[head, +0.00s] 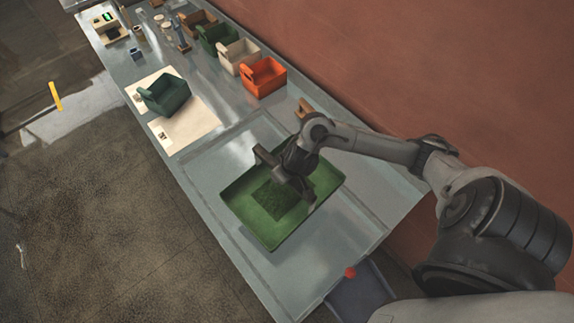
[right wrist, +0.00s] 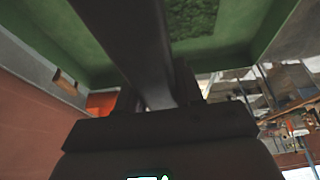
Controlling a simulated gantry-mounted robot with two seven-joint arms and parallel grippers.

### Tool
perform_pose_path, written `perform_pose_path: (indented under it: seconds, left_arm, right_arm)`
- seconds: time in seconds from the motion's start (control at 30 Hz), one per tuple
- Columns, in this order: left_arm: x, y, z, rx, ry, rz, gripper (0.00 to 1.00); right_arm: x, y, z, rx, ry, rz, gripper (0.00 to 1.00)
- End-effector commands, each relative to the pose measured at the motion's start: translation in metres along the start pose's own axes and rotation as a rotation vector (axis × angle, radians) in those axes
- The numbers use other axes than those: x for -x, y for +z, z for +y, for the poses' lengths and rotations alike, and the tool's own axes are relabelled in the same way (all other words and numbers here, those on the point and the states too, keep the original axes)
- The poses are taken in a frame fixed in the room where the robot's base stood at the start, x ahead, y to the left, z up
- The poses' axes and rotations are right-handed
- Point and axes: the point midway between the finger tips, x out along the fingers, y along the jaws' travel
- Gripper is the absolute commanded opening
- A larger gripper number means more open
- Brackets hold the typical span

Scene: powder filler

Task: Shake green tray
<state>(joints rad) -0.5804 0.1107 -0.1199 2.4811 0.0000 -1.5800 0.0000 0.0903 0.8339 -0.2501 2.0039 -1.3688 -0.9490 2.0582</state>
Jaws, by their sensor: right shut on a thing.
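The green tray (head: 238,205) is a shallow rectangular box in the recessed near part of the metal bench. A patch of darker green granular material (head: 276,200) lies in its middle. My right gripper (head: 284,174) is over the tray, shut on a dark bar that spans it. In the right wrist view the dark bar (right wrist: 146,45) runs between the fingers (right wrist: 155,92), with the tray's green inside (right wrist: 78,38) and the granular patch (right wrist: 192,18) beyond it. I cannot tell whether the tray touches the bench. My left gripper is out of view.
A dark green bin (head: 166,95) stands on a pale mat (head: 188,128) farther along the bench. Orange (head: 264,78), white (head: 238,56), green and brown bins line the wall side. A small red ball-like thing (head: 350,272) is at the bench's near end.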

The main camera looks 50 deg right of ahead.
Motion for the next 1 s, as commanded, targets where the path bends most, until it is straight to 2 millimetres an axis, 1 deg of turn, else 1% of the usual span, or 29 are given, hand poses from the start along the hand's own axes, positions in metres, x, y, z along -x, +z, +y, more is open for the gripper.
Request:
perform_pose_path:
  seconds: [0.07, 0.3, 0.4, 0.47, 0.5, 0.63, 0.7, 0.8, 0.87, 0.97, 1.0]
  left_arm:
    - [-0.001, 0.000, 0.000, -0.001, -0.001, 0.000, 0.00]
    - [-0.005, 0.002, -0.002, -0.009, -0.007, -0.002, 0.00]
    - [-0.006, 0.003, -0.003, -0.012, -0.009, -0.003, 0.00]
    - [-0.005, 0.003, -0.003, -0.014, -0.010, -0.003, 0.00]
    - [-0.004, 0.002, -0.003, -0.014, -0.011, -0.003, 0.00]
    - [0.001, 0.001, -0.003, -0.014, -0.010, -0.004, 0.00]
    - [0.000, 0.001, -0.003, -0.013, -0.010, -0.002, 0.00]
    - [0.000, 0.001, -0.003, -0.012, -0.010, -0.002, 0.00]
    - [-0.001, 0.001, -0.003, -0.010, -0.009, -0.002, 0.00]
    - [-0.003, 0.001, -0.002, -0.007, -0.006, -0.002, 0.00]
    - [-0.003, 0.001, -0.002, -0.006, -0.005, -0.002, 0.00]
  right_arm:
    - [0.001, -0.001, 0.000, 0.000, 0.002, 0.003, 0.00]
    - [-0.003, -0.005, 0.034, -0.002, 0.006, 0.001, 0.00]
    - [-0.003, -0.007, 0.043, -0.001, 0.004, 0.001, 0.00]
    - [-0.002, -0.008, 0.043, -0.001, 0.001, 0.002, 0.00]
    - [-0.001, -0.008, 0.040, 0.000, 0.000, 0.002, 0.00]
    - [0.001, -0.006, 0.019, 0.001, -0.004, 0.004, 0.00]
    - [0.000, -0.004, 0.009, 0.001, -0.003, 0.004, 0.00]
    - [0.001, -0.002, 0.000, 0.001, -0.001, 0.004, 0.00]
    - [0.001, -0.001, -0.001, 0.000, 0.001, 0.004, 0.00]
    - [-0.001, -0.001, 0.010, -0.001, 0.005, 0.001, 0.00]
    - [-0.002, -0.002, 0.016, -0.002, 0.007, 0.001, 0.00]
